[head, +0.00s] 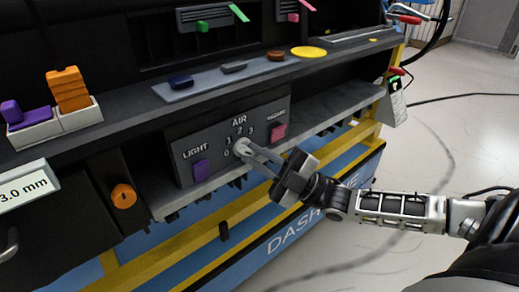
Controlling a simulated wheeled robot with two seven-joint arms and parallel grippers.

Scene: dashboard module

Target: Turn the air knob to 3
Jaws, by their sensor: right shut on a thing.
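The air knob (240,147) is a small light-coloured knob on the grey control panel (222,176), below the word AIR. Numbers 0, 1, 2 and 3 run in an arc around it. My right gripper (246,150) reaches in from the right and is shut on the knob, its fingers covering much of it. Which number the knob points to cannot be told. My left gripper is not in view.
A purple switch (200,170) under LIGHT and a pink switch (278,132) sit on either side of the knob. An orange knob (123,196) is at the lower left. A shelf with a row of coloured pieces, including a yellow disc (309,52), runs above the panel.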

